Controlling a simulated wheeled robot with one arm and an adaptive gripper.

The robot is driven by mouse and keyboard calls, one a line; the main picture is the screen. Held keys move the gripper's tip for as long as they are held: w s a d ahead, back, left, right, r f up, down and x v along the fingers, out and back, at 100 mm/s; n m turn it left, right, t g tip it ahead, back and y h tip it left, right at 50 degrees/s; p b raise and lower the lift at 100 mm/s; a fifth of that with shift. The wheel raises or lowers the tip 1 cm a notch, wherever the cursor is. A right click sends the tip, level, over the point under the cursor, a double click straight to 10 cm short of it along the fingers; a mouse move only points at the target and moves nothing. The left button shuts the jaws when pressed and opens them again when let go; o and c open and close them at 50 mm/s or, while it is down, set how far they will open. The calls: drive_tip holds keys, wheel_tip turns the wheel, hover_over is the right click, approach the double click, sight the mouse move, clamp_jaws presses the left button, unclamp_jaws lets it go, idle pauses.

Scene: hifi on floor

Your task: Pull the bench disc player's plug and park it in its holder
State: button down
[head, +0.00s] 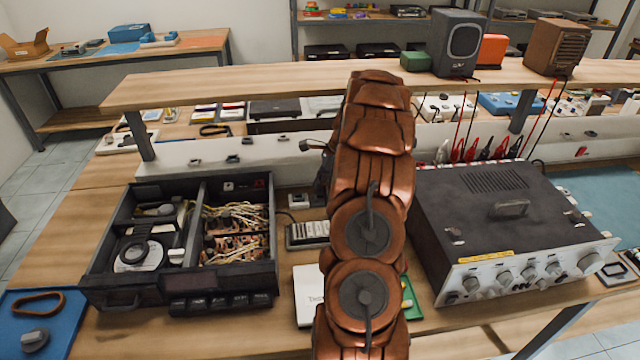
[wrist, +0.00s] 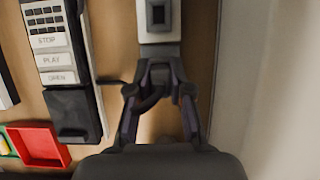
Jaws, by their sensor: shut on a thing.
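The bench disc player (head: 95,262) is a black open-topped unit at the left of the bench in the head view, with a disc mechanism and wiring inside. In the wrist view my gripper (wrist: 160,90) is closed around a small dark plug (wrist: 150,98), with a short dark cord leading off to the left. My arm mostly hides the gripper in the head view, and the plug's prongs are hidden.
A keypad remote (wrist: 55,50) marked STOP, PLAY and OPEN lies left of the fingers, near a red tray (wrist: 40,146). A pale strip (head: 180,160) runs behind. A large grey instrument (head: 500,225) stands right of my arm. A shelf (head: 250,82) crosses above the bench.

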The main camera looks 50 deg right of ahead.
drive_tip(key=shift+f, duration=0.8)
idle(0.9)
drive_tip(key=c, duration=1)
unclamp_jaws()
drive_tip(key=shift+w+a+r+p+v, duration=0.15)
drive_tip(key=shift+p+v, duration=0.3)
drive_tip(key=shift+v, duration=2.35)
drive_tip(key=shift+w+a+r+p+v, duration=0.1)
drive_tip(key=shift+w+a+p+v, duration=0.25)
drive_tip(key=shift+v, duration=2.45)
drive_tip(key=shift+w+a+r+p+v, duration=0.1)
drive_tip(key=shift+p+v, duration=0.4)
drive_tip(key=shift+v, duration=2.3)
drive_tip(key=shift+a+f, duration=0.1)
